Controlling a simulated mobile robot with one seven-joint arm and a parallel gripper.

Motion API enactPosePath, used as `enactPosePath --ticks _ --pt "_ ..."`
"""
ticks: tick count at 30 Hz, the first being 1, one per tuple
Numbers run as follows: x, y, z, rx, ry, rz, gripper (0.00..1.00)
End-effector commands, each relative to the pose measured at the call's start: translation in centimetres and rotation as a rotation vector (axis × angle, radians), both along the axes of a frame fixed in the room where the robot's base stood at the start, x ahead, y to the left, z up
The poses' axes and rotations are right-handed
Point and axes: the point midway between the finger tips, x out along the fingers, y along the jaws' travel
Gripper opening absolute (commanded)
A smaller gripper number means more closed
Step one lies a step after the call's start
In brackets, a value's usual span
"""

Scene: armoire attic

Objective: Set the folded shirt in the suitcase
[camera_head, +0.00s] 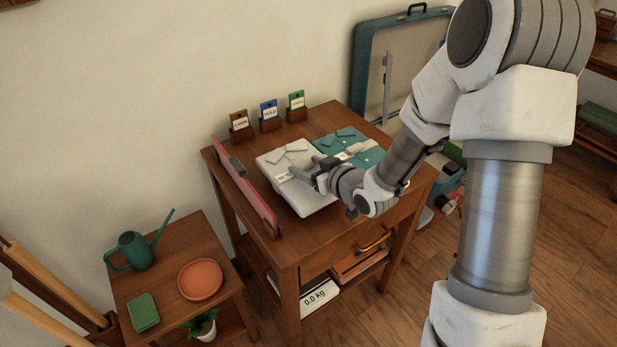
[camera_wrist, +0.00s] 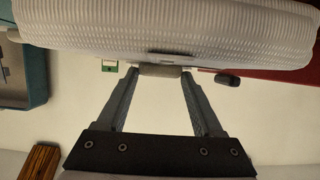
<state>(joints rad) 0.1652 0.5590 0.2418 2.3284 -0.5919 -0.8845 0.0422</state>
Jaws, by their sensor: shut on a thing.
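A white folded shirt (camera_head: 297,200) with a small label is at the middle of the wooden table; I cannot tell whether it touches the tabletop. My gripper (camera_head: 311,168) is at its right side. In the wrist view, the fingers of my gripper (camera_wrist: 160,78) are closed on a short beige grip (camera_wrist: 160,70) at the edge of the white ribbed shirt (camera_wrist: 170,35). The open teal suitcase (camera_head: 366,62) stands behind and right of the table, its lid upright. Its lower part is mostly hidden by my arm and the table.
A teal folded garment (camera_head: 367,158) lies right of the white shirt. A red-edged upright panel (camera_head: 246,186) borders the table's left side. Several tag holders (camera_head: 270,123) stand at the back. A side table (camera_head: 176,244) holds a green watering can (camera_head: 134,250) and a terracotta saucer (camera_head: 200,279).

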Motion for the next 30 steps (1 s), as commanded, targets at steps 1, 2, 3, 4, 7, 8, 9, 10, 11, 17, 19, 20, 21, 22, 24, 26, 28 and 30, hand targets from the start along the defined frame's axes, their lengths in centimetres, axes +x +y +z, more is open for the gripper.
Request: enactPosePath --ticks 1,2,3,4,7,8,9,10,11,17,19,20,21,22,24,26,28,30 --pt "0.0 0.0 -1.3 0.001 0.003 0.000 0.00" --pt "0.0 0.0 -1.8 0.000 0.004 -0.001 0.00" --pt "0.0 0.0 -2.4 0.000 0.004 -0.001 0.00" --pt "0.0 0.0 -2.7 0.000 0.003 -0.001 0.00" --pt "0.0 0.0 -2.9 0.000 0.000 0.000 0.00" --pt "0.0 0.0 -2.8 0.001 -0.001 0.000 0.00" --pt "0.0 0.0 -2.8 0.001 -0.001 0.000 0.00" --pt "0.0 0.0 -2.8 0.001 -0.001 0.000 0.00" --pt "0.0 0.0 -2.8 0.001 -0.001 0.000 0.00" --pt "0.0 0.0 -3.3 0.000 0.000 0.000 0.00" --pt "0.0 -0.1 -3.2 -0.001 0.001 0.000 0.79" --pt "0.0 -0.1 -3.2 -0.001 0.001 0.000 0.84" --pt "0.0 -0.1 -3.2 -0.001 0.001 0.000 0.92" --pt "0.0 0.0 -3.2 -0.001 0.001 0.000 0.97" --pt "0.0 0.0 -3.2 -0.001 0.001 0.000 0.98" --pt "0.0 0.0 -3.2 -0.001 0.001 0.000 0.98" --pt "0.0 0.0 -3.2 -0.001 0.001 0.000 0.98" --pt "0.0 0.0 -3.1 -0.001 0.001 0.000 0.98"
